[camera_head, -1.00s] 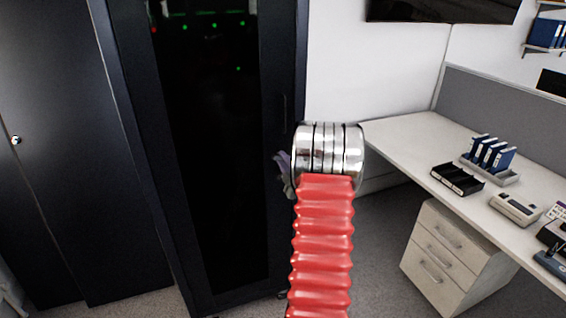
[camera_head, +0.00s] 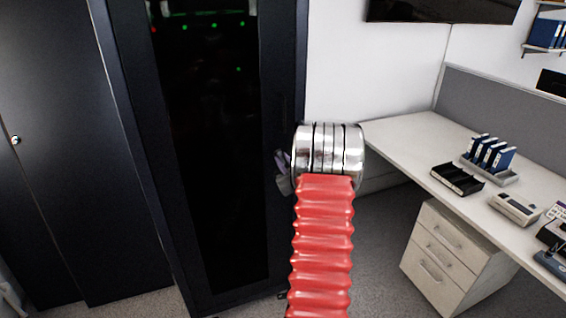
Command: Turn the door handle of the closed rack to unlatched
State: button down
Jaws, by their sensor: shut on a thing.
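The closed rack (camera_head: 160,190) is a tall black cabinet with a dark glass door, and green lights show behind the glass. Its door handle (camera_head: 283,113) is a faint dark upright shape on the right door frame, hard to make out against the black. My gripper (camera_head: 283,172) is at that frame, just below the visible part of the handle, and is shut on the handle. My red ribbed arm and its silver joint cover most of the gripper. The fingertips and the grasped part of the handle are hidden or too dark to see clearly.
A black cabinet (camera_head: 75,170) with a round lock stands left of the rack. On the right is a white desk (camera_head: 405,145) with binders, a black tray and devices, above a drawer unit (camera_head: 440,255). Grey floor shows between the rack and the drawers.

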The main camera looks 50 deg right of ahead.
jog(key=shift+a+f+m, duration=0.1)
jog(key=shift+f+m, duration=0.1)
jog(key=shift+m, duration=0.75)
jog(key=shift+f+m, duration=0.15)
jog(key=shift+m, duration=0.8)
jog(key=c, duration=2)
grip_release()
jog(key=o, duration=0.4)
jog(key=shift+r, duration=0.2)
jog(key=shift+c, duration=0.2)
jog(key=v, duration=1.3)
jog(key=shift+s, duration=0.3)
